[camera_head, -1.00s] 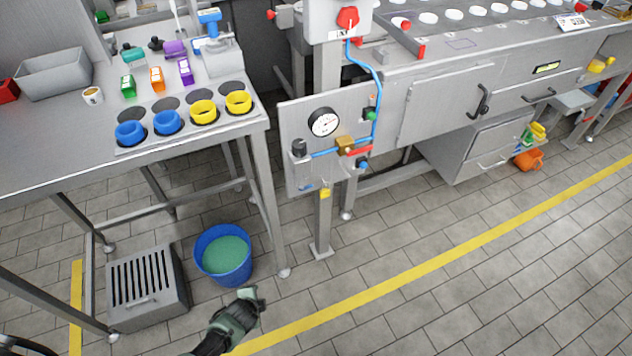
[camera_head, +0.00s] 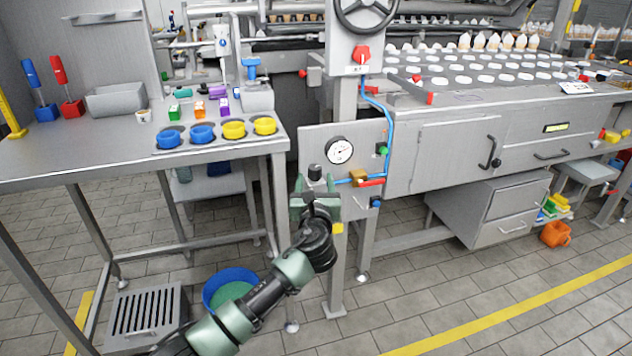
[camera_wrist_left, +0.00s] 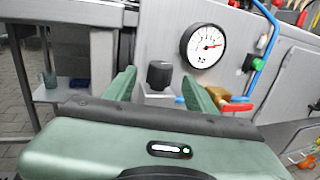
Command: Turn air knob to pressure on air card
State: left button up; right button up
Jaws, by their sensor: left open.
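The black air knob (camera_head: 314,173) stands on the left part of the grey air panel (camera_head: 322,139). In the left wrist view the knob (camera_wrist_left: 159,74) shows between the two green fingers. My left gripper (camera_head: 315,190) is open, with its fingers either side of the knob as seen from the wrist; I cannot tell whether they touch it. The round white pressure gauge (camera_head: 339,151) is right of the knob, and it also shows in the left wrist view (camera_wrist_left: 203,46). Its needle points to the right; the numbers are too small to read. No air card is readable. My right gripper is out of view.
A brass block (camera_head: 358,177) with a red lever (camera_head: 371,183) and a blue hose (camera_head: 384,119) sit right of the knob. A steel table (camera_head: 70,160) with coloured rings stands to the left. A blue bucket (camera_head: 228,274) is on the floor below.

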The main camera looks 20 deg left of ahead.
aim_at(315, 173)
pick_arm(q)
jog(key=shift+x, duration=1.4)
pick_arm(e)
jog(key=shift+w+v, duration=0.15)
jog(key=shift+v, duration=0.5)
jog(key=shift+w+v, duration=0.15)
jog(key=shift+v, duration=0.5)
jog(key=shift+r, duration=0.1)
pick_arm(q)
jog(key=shift+d, duration=0.1)
grip_shut()
jog(key=shift+d+n+y+b, duration=0.1)
jog(key=shift+n+y+b, duration=0.2)
